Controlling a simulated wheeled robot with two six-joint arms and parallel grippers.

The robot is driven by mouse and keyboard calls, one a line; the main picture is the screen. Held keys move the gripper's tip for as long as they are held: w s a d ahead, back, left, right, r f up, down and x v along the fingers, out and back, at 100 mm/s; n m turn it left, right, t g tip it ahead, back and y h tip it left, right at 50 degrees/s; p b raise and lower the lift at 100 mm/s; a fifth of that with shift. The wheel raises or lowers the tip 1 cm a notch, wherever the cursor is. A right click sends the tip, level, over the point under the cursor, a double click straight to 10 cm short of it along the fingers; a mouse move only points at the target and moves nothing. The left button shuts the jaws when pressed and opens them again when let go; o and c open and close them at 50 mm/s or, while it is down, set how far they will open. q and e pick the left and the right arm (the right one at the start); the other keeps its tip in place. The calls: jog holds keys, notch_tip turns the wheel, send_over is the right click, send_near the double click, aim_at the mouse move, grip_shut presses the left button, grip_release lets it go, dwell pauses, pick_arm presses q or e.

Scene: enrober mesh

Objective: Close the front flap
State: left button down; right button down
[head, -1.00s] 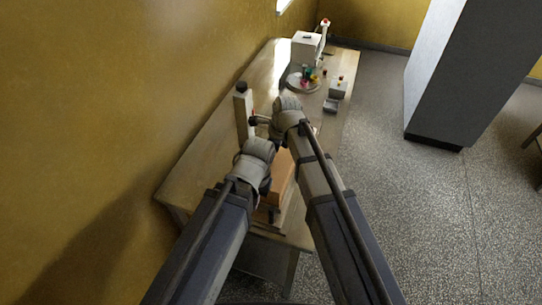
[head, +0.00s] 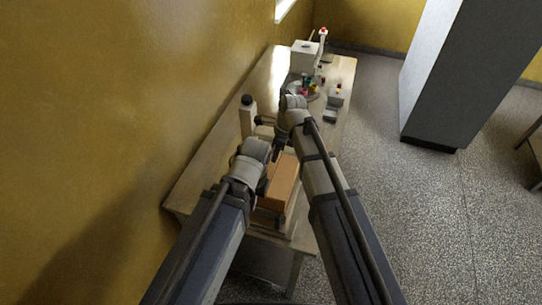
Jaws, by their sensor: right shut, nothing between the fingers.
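A brown carton (head: 283,183) stands near the front end of the wooden table, partly hidden by my arms. Its flaps are hard to make out, and I cannot tell how the front flap stands. My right gripper (head: 277,152) is small and dark below its pale wrist. It is shut and empty, at the carton's far side as seen here; whether it touches the carton is unclear. My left gripper (head: 262,187) is mostly hidden behind its own wrist, at the carton's left side. Its fingers cannot be made out.
A pale post with a dark top (head: 248,117) stands left of the carton. Farther back on the table (head: 215,150) are a round tray with coloured items (head: 308,88), small grey boxes (head: 335,98) and a white machine (head: 304,56). The yellow wall runs close along the left.

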notch_tip(320, 180, up, 9)
jog(key=p, duration=0.8)
jog(key=shift+d, duration=0.15)
jog(key=shift+r, duration=0.1)
jog(key=s+d+n+h, duration=0.2)
jog(key=s+d+n, duration=1.25)
jog(key=n, duration=0.75)
jog(key=s+a+f+n+b, duration=0.1)
jog(key=a+f+b, duration=0.2)
jog(key=f+b, duration=0.4)
jog(key=s+a+f+n+b, duration=0.1)
jog(key=a+f+b, duration=0.2)
jog(key=f+b, duration=0.4)
jog(key=s+a+f+n+h+b, duration=0.1)
jog(key=a+f+b, duration=0.2)
jog(key=f+b, duration=0.5)
jog(key=shift+s+a+f+g, duration=0.2)
jog(key=shift+s+a+g, duration=0.15)
jog(key=shift+a+g, duration=0.05)
